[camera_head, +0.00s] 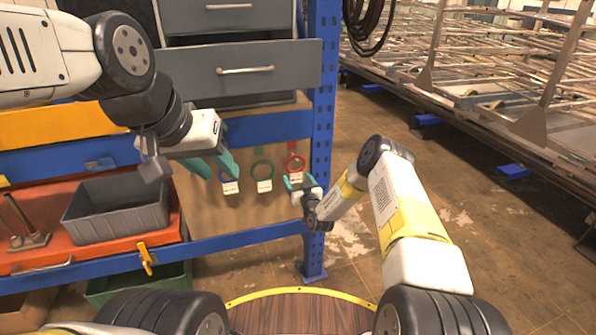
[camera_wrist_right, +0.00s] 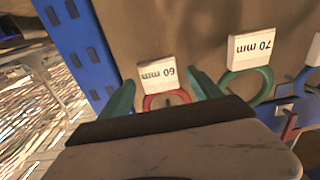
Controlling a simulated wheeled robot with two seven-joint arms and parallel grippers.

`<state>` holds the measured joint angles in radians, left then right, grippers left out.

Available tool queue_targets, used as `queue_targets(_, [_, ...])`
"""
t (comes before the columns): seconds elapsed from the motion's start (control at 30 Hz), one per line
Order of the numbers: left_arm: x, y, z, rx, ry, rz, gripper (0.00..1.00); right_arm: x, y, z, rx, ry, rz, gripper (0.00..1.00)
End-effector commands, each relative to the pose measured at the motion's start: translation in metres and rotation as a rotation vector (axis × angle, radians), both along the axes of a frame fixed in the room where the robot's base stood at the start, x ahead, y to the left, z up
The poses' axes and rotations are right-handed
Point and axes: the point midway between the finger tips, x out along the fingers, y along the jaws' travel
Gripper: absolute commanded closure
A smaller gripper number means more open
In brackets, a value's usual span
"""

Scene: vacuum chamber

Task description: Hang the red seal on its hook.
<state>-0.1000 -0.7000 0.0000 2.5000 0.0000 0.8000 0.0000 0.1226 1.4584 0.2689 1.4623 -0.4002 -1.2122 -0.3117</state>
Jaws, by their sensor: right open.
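The red seal (camera_head: 295,163) is a ring against the brown board, just below a small red marker (camera_head: 291,146). Its white label reads 60 mm and shows upside down in the right wrist view. My right gripper (camera_head: 298,181) is open at the board, just below the ring. In the right wrist view its teal fingers stand on either side of the red seal (camera_wrist_right: 152,102), with gaps. A small dark spot shows inside the ring; I cannot tell how the ring bears on a hook. My left gripper (camera_head: 222,168) is open and empty, in front of the board's left part.
A green seal (camera_head: 262,162) labelled 70 mm and a partly hidden blue seal (camera_head: 222,178) hang left of the red one. A blue post (camera_head: 322,110) stands close on the right. A grey bin (camera_head: 118,213) sits on the left shelf. Grey drawers (camera_head: 240,80) are above.

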Motion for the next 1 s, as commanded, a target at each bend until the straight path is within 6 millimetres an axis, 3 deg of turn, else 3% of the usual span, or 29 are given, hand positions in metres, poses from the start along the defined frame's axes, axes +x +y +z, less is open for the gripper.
queue_targets(0.17, [0.000,0.000,0.000,0.000,0.000,0.000,0.64,-0.005,-0.002,-0.001,0.000,0.001,0.000,0.26])
queue_targets(0.5, [0.000,0.000,0.000,0.000,0.000,0.000,0.64,-0.056,-0.018,-0.001,0.000,0.002,0.000,0.26])
queue_targets(0.67, [0.000,0.000,0.000,0.000,0.000,0.000,0.64,-0.070,-0.024,0.001,-0.002,0.002,0.001,0.26])
queue_targets(0.83, [0.000,0.000,0.000,0.000,0.000,0.000,0.64,-0.060,-0.027,0.030,-0.034,0.029,0.021,0.26])
queue_targets(1.0, [0.000,0.000,0.000,0.000,0.000,0.000,0.64,-0.044,-0.036,0.094,-0.110,0.121,0.051,0.26])
